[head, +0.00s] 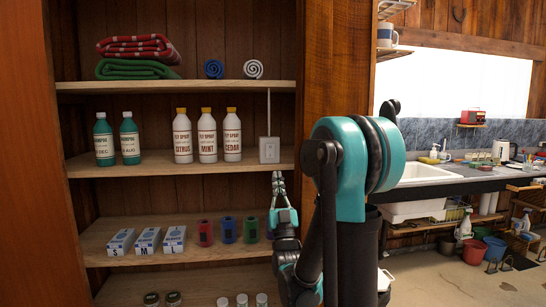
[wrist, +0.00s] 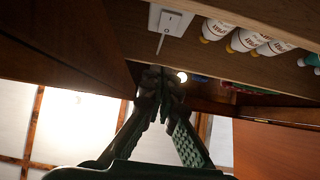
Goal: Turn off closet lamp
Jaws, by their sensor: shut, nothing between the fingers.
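A pale switch box (head: 269,150) with a rocker stands at the right end of the closet's middle shelf, with a thin conduit rising from it. It also shows in the wrist view (wrist: 171,21), at the top. My gripper (head: 278,178) is just below the box, near the shelf's front edge, its fingers together and empty. In the wrist view my gripper (wrist: 160,78) appears below the switch, apart from it in the picture; whether it touches cannot be told.
White spray bottles (head: 207,136) stand left of the switch box on the middle shelf (head: 190,162). Several colored holders (head: 228,230) and boxes (head: 147,241) stand on the shelf below. A wooden post (head: 322,70) borders the closet on the right.

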